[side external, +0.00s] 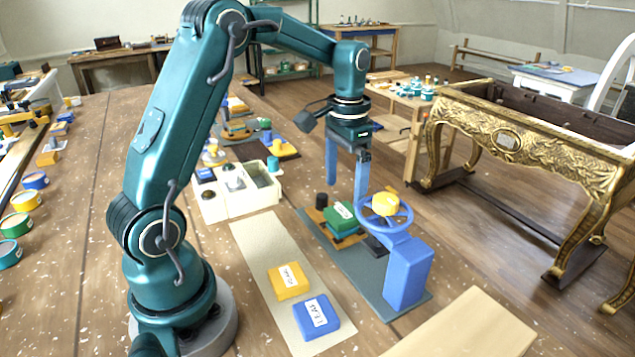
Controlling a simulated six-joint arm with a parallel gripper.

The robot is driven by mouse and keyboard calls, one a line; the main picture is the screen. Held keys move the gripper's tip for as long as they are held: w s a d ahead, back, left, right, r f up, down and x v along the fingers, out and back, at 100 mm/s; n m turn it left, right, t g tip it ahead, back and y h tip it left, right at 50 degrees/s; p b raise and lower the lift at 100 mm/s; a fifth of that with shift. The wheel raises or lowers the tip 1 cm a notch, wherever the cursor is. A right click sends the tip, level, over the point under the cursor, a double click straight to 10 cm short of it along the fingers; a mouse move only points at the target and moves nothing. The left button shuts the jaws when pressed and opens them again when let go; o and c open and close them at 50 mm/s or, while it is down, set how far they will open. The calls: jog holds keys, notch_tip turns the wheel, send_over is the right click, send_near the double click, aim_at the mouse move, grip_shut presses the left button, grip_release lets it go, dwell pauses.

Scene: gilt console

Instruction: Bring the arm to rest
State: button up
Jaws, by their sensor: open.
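My gripper (347,178) has two blue fingers that point down and stand apart with nothing between them. It hangs over the far part of a grey-blue base plate (345,263). Below it on the plate is a green block (340,216) with a white label. A blue stand (408,272) with a blue handwheel (387,222) and a yellow knob (385,204) is in front of and to the right of the fingers. From this side I cannot tell how far the fingertips are above the plate.
A pale mat (262,243) holds a yellow labelled block (288,282) and a blue labelled block (316,317). A white tray (208,210) stands left of the plate. A pale board (470,325) lies front right. A gilt console (535,150) stands on the right.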

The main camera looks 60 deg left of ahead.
jog(key=shift+s+d+r, duration=0.15)
jog(key=shift+d+r, duration=0.1)
jog(key=shift+r, duration=0.05)
jog(key=s+d+r+t, duration=0.2)
jog(key=s+d, duration=0.3)
jog(key=s, duration=0.2)
jog(key=s+d+r+t, duration=0.3)
jog(key=s+d, duration=0.2)
jog(key=s, duration=0.3)
jog(key=shift+r+t, duration=0.2)
jog(key=shift+t, duration=0.1)
